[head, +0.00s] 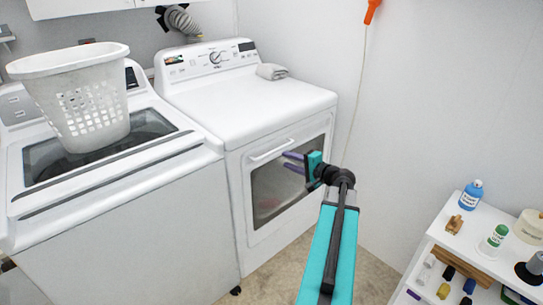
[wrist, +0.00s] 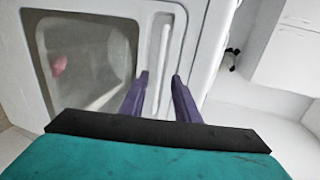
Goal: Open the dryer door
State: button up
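The white dryer (head: 240,100) stands in the middle of the head view. Its front door (head: 255,228) looks shut and has a dark window (head: 268,190) with a pale bar handle (head: 270,151) above it. My gripper (head: 285,160) is in front of the door, near the right part of the handle. In the wrist view my gripper (wrist: 159,77) has its two purple fingers apart. The handle (wrist: 164,55) runs lengthwise in the picture, lined up with the gap between the fingers. I cannot tell whether the fingertips reach around it. A pinkish thing shows through the window (wrist: 95,60).
A white washer (head: 125,230) stands left of the dryer, with a white basket (head: 75,95) on its lid. A white shelf (head: 440,228) with bottles is at the right. Floor (head: 270,265) is clear before the dryer.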

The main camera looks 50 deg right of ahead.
aim_at(270, 154)
jog(key=p+x, duration=0.1)
jog(key=x, duration=0.9)
grip_shut()
jog(key=shift+a, duration=0.15)
